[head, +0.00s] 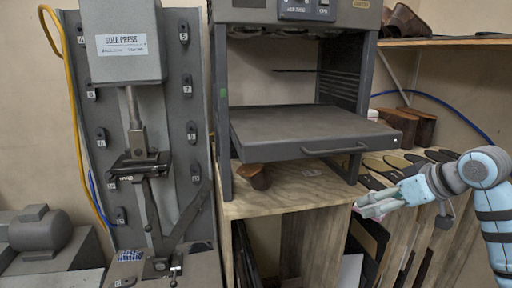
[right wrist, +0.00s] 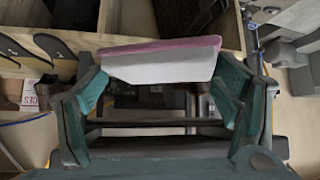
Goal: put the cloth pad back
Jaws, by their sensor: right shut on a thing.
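The cloth pad (right wrist: 165,65) is a flat piece with a pinkish-red layer along one edge and a white face. In the right wrist view it spans the gap between the two teal fingers of my right gripper (right wrist: 160,82), which is shut on it. In the head view the pad (head: 367,210) is a small pink and white patch at the tip of my right gripper (head: 384,203). The gripper is at the right, in front of the wooden bench's front edge. The fingers hide part of the pad there. My left gripper is not in view.
A grey rack machine with a handled tray (head: 300,132) stands on the wooden bench (head: 290,190). Dark sole shapes (head: 385,165) lie on the bench behind my gripper. Panels stand in compartments below. A sole press (head: 122,45) is at the left.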

